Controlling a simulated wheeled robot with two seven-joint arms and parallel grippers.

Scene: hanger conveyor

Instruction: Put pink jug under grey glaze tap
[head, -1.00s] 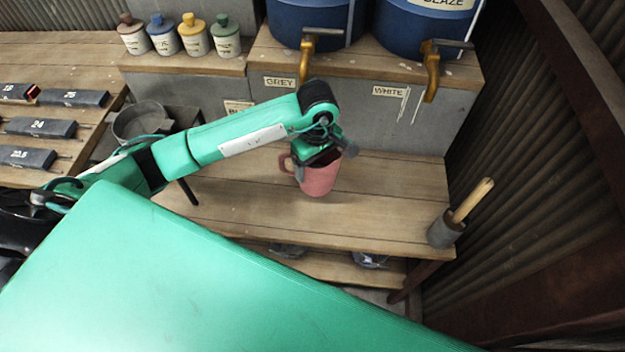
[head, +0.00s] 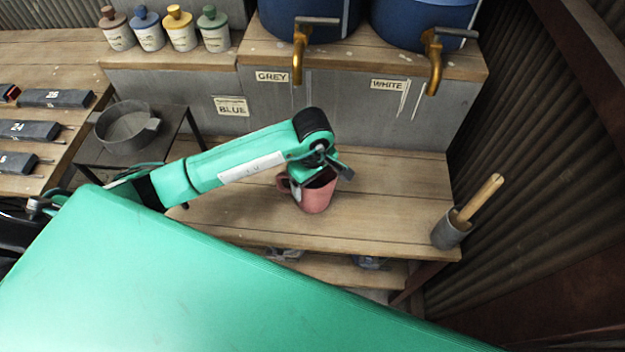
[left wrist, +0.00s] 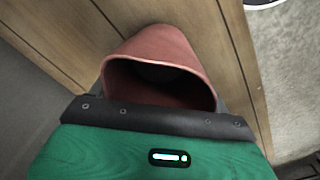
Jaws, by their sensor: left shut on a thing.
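The pink jug (head: 317,193) is at the middle of the wooden bench in the head view. It also shows in the left wrist view (left wrist: 165,55), its dark mouth partly covered by the gripper. My left gripper (head: 318,176) is shut on the jug at its rim. I cannot tell whether the jug's base touches the bench. The grey glaze tap (head: 298,58) is brass-coloured and juts from a blue barrel above the GREY label (head: 272,77). The jug is below it in the picture, nearer to me and slightly right. My right gripper is not in view.
A second tap (head: 434,65) hangs above the WHITE label (head: 388,85). A grey pot (head: 449,231) with a wooden-handled tool stands at the bench's right end. A grey pan (head: 127,128) and several lidded jars (head: 181,30) are at left. The bench (head: 395,190) is clear around the jug.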

